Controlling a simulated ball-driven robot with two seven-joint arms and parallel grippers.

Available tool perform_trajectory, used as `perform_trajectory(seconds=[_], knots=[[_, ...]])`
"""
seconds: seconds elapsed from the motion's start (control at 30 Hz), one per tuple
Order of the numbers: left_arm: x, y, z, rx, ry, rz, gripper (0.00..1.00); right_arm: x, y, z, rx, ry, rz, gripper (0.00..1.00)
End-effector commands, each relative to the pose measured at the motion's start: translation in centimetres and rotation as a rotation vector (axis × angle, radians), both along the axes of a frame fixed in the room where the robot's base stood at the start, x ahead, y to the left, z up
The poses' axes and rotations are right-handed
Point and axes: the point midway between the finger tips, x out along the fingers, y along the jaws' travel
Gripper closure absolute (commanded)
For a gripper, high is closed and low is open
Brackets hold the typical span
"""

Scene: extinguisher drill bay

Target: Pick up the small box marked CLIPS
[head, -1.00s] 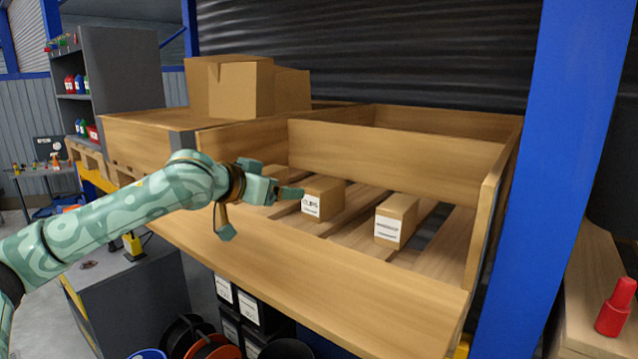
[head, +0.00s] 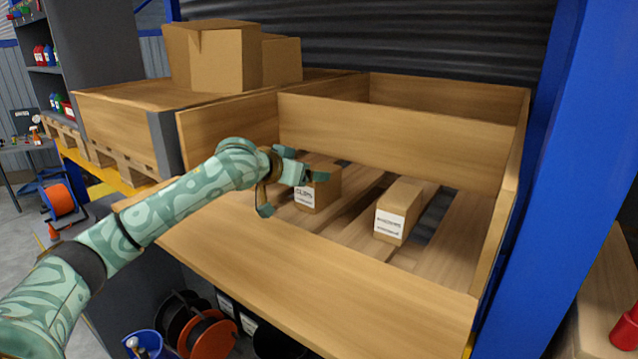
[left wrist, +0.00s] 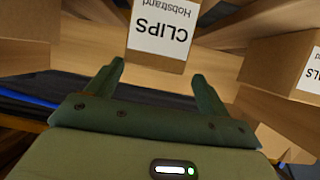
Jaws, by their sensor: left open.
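The small cardboard box marked CLIPS (head: 325,192) stands on the slatted floor of the wooden bin, its white label facing the bin's front. In the left wrist view the CLIPS box (left wrist: 163,28) shows upside down, just beyond and between the fingers. My left gripper (head: 297,194) is open and empty, its fingers spread in front of the box and to its left. In the left wrist view the open left gripper (left wrist: 159,73) has a visible gap to the label. The head view hides part of the box behind a finger. My right gripper is not in view.
Another small labelled box (head: 402,210) stands to the right in the bin. The wooden bin (head: 320,283) has a front wall below my arm and a higher divider (head: 400,143) behind the boxes. A blue post (head: 555,170) rises on the right. Larger cartons (head: 215,62) sit at back left.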

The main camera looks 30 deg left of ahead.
Motion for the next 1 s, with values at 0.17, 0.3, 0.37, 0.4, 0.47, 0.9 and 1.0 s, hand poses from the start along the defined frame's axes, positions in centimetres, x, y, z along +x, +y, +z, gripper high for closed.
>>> perform_trajectory(seconds=[0.17,0.3,0.37,0.4,0.47,0.9,1.0], knots=[[2.1,-0.9,-0.4,-0.005,0.001,-0.001,0.2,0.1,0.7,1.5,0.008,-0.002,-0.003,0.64],[4.1,-1.2,-1.3,-0.005,0.001,0.001,0.2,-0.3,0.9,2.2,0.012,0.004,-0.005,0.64],[4.6,-1.2,-1.6,-0.002,-0.001,0.001,0.2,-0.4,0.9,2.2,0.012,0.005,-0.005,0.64],[4.7,-1.3,-1.7,-0.002,-0.001,0.001,0.2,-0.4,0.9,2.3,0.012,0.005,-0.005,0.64],[4.8,-1.3,-1.8,-0.001,-0.001,0.0,0.2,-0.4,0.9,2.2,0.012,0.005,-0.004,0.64],[4.8,-1.2,-1.8,-0.001,-0.002,0.0,0.74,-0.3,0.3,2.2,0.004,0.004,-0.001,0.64],[4.8,-1.2,-1.8,-0.001,-0.002,0.0,0.74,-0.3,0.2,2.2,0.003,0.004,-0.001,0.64]])
